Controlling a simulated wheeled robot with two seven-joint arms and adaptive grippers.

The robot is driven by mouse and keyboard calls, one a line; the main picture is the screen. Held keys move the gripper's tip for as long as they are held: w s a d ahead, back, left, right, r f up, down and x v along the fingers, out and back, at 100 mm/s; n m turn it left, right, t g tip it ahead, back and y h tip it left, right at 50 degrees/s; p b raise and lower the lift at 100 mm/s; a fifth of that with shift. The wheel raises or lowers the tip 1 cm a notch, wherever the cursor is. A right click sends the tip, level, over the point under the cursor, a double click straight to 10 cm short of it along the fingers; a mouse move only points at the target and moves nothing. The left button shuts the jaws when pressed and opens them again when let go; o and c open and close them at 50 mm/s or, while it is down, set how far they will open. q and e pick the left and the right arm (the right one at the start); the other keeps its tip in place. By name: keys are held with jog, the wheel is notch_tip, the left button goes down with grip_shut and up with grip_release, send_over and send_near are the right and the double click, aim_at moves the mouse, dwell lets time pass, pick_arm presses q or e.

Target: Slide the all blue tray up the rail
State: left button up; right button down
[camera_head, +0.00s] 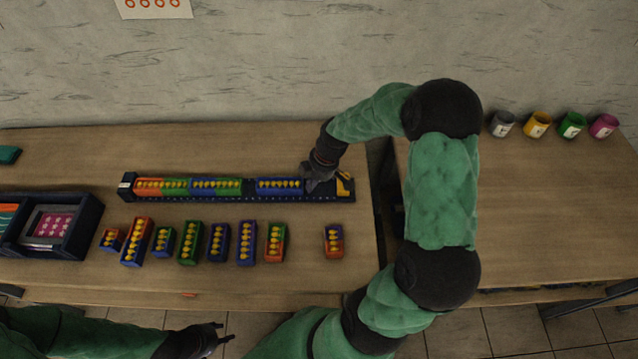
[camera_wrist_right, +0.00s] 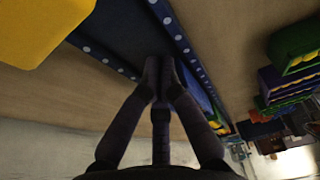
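The rail (camera_head: 320,198) is a long dark blue strip with white dots, lying along the back of the left table. The all blue tray (camera_head: 279,187) with yellow pieces sits in it, right of centre. A gap separates it from the blue and green tray (camera_head: 215,187) and the orange and green tray (camera_head: 162,187) at the left end. My right gripper (camera_head: 310,184) is at the blue tray's right end, low in the rail; contact cannot be told. In the wrist view its fingertips (camera_wrist_right: 160,65) are together, with nothing visible between them. My left gripper (camera_head: 222,332) is open and empty at the front edge.
Several coloured trays (camera_head: 190,243) stand in a row in front of the rail. A yellow part (camera_head: 345,185) sits at the rail's right end. A dark box (camera_head: 75,240) is at the left. Several paint cups (camera_head: 538,125) stand on the right table.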

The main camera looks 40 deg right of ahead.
aim_at(294, 185)
dwell(0.3)
jog(key=shift+w+a, duration=1.6)
jog(key=shift+a, duration=0.25)
jog(key=shift+r, duration=0.15)
jog(key=v, duration=1.1)
jog(key=shift+r, duration=0.35)
jog(key=shift+s+d, duration=0.1)
